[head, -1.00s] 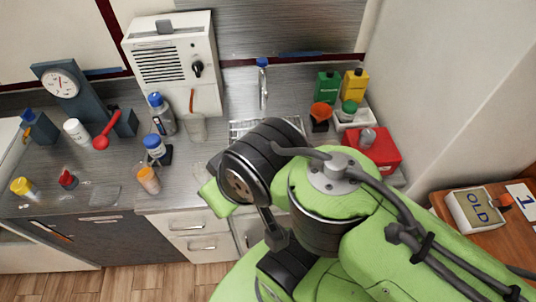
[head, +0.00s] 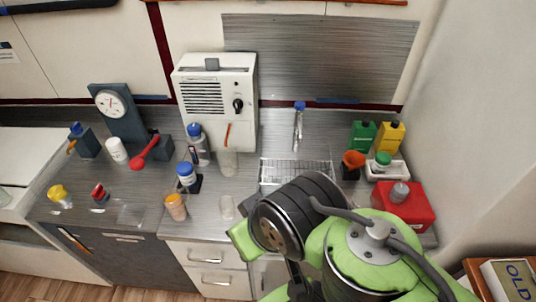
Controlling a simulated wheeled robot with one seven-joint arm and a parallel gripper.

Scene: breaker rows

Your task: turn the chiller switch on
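A white box unit (head: 215,100) with a dark louvred vent stands against the back wall on the steel counter, in the left half of the head view. It may be the chiller; I read no label on it. A black rotary knob (head: 238,105) sits on its front, right of the vent, its pointer roughly upright. A small grey piece (head: 212,65) is on its top edge. An orange strip (head: 227,134) shows at its lower front. My green and black arm fills the lower right, well in front of the unit. My gripper's fingers do not show.
Bottles and beakers (head: 229,161) stand just before the unit. A dial scale (head: 116,108) and red spoon (head: 145,153) are left. A wire rack (head: 295,172), tap (head: 299,122), reagent bottles (head: 391,137) and red box (head: 406,208) are right.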

